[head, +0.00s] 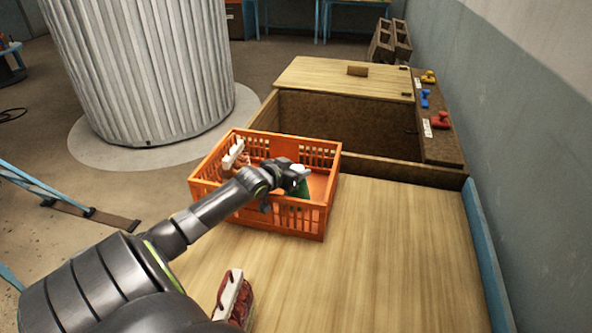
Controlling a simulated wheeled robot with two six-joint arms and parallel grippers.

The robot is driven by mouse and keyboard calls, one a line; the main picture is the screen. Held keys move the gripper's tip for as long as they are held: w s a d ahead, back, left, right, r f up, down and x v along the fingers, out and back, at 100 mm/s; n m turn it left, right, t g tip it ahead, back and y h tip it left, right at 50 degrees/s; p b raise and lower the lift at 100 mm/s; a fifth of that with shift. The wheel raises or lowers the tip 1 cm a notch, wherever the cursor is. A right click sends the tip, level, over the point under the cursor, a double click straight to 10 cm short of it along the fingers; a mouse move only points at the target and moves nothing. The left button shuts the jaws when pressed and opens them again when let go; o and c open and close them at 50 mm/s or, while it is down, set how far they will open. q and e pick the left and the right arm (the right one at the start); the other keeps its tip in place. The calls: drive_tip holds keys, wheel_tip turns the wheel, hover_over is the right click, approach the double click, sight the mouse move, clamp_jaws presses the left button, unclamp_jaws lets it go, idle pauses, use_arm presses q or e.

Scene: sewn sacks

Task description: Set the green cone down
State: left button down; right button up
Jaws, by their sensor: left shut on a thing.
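The green cone (301,190) is inside the orange crate (256,138), toward its right end, with a white patch near its top. My left gripper (293,178) reaches over the crate and is shut on the cone's upper part. The crate's slotted near wall and my gripper hide part of the cone, so I cannot tell whether its base touches the crate floor. My right gripper is not in view.
A reddish-brown sack with a white strip (235,298) lies on the wooden table (390,260) beside my arm. Another white-topped item (235,155) is in the crate's left end. Behind stands an open wooden bin (345,118). The table's right side is clear.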

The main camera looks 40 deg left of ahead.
use_arm(q)
drive_tip(key=c, duration=0.8)
unclamp_jaws()
drive_tip(key=shift+f, duration=0.1)
drive_tip(key=shift+r, duration=0.25)
drive_tip(key=shift+s, duration=0.3)
drive_tip(key=shift+p+v, duration=1.15)
drive_tip(key=shift+v, duration=4.6)
drive_tip(key=shift+d, duration=0.1)
